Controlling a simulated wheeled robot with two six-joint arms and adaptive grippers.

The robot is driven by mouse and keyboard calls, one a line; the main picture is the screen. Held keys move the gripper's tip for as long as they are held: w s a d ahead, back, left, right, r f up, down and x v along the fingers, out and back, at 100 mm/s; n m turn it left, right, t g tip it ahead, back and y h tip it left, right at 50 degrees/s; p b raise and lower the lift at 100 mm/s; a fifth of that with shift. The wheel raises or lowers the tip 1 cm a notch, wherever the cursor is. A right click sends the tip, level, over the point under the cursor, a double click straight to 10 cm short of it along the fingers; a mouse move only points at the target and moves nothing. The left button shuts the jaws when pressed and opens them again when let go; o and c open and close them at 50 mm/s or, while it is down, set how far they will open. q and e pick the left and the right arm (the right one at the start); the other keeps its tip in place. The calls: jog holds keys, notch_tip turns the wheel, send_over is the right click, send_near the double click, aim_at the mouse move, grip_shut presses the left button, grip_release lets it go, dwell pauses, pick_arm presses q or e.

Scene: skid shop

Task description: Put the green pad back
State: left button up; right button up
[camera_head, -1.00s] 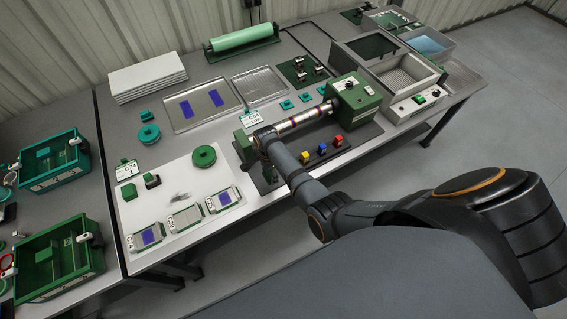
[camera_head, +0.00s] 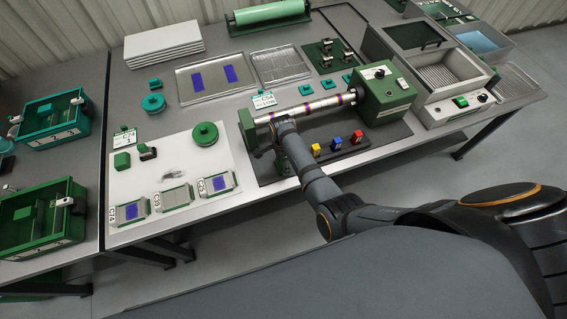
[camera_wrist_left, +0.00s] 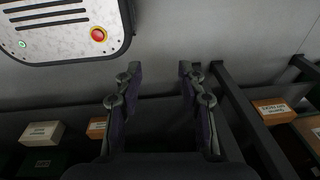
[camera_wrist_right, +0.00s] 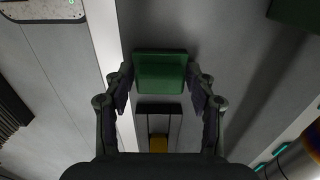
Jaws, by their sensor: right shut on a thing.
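My right gripper (camera_wrist_right: 160,85) is shut on a green pad (camera_wrist_right: 160,68), a block with a flat green face between the fingertips. In the head view my right arm reaches in from the lower right, and its gripper (camera_head: 283,165) is by the left end of the roller machine (camera_head: 305,108); the arm partly hides the pad there. A green block (camera_head: 121,160) and a dark block (camera_head: 147,153) sit on the white mat (camera_head: 190,163). My left gripper (camera_wrist_left: 160,95) is open and empty in the left wrist view, out of the head view.
Three framed plates (camera_head: 175,196) lie along the mat's front edge, with a round green piece (camera_head: 205,134) behind. Blue, yellow and red blocks (camera_head: 336,143) stand before the roller. A metal tray (camera_head: 210,95) lies behind. Green bins (camera_head: 40,215) stand at left.

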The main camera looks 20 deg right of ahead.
jog(key=shift+a+f, duration=0.1)
jog(key=shift+a, duration=0.15)
jog(key=o, duration=1.1)
pick_arm(q)
jog(key=shift+a, duration=0.7)
pick_arm(e)
jog(key=shift+d, duration=0.15)
jog(key=shift+r+p, duration=0.5)
jog(key=shift+r, duration=0.15)
pick_arm(q)
notch_tip(320, 180, up, 13)
jog(key=p, duration=1.1)
jog(key=shift+d+p, duration=0.15)
jog(key=shift+p, duration=0.2)
pick_arm(e)
notch_tip(320, 180, up, 11)
jog(key=shift+s+r, duration=0.1)
pick_arm(q)
jog(key=shift+f, duration=0.15)
